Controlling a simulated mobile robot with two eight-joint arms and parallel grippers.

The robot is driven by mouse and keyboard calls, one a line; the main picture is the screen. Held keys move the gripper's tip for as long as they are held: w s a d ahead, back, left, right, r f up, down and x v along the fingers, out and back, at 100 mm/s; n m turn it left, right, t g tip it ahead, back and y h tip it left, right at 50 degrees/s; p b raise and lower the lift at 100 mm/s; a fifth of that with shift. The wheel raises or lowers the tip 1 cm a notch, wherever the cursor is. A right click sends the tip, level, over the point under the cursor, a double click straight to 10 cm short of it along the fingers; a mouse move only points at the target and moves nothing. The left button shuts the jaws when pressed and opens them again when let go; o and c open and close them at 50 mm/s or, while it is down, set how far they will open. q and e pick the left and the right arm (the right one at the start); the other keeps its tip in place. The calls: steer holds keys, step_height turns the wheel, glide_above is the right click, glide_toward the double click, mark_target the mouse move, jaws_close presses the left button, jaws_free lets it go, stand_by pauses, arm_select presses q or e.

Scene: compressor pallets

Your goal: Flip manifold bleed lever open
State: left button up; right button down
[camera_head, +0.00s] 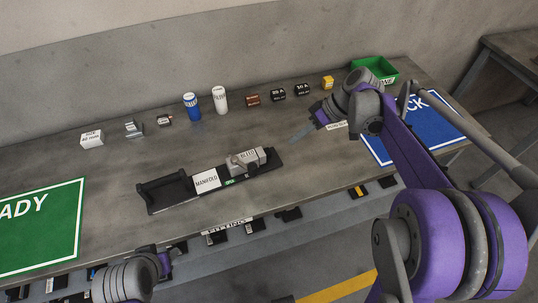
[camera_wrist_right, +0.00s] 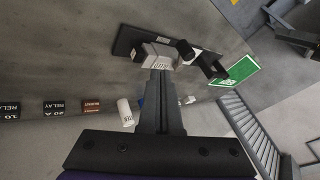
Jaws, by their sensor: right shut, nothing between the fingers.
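The manifold (camera_head: 205,181) is a black base with a handle at its left, a white MANIFOLD label and a grey block (camera_head: 256,157) at its right end. A small grey lever-like part (camera_head: 236,163) sits on the block; its exact position is too small to tell. My right gripper (camera_head: 298,134) is right of the block, above the table, apart from it, shut and empty. In the right wrist view the gripper's fingers (camera_wrist_right: 158,82) are together and point toward the manifold (camera_wrist_right: 128,40). My left gripper (camera_head: 168,262) is at the bottom left near the table's front edge; its fingers are unclear.
A blue can (camera_head: 191,106), a white cylinder (camera_head: 220,99) and several small boxes line the back of the table. A green bin (camera_head: 388,67) stands back right. A green READY mat (camera_head: 45,228) lies left, a blue mat (camera_head: 425,130) right, partly behind my right arm.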

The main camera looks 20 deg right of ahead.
mark_target(244, 163)
steer(key=a+f, duration=0.8)
steer(key=a, duration=0.1)
steer(key=shift+w+a, duration=0.2)
steer(key=shift+a, duration=0.05)
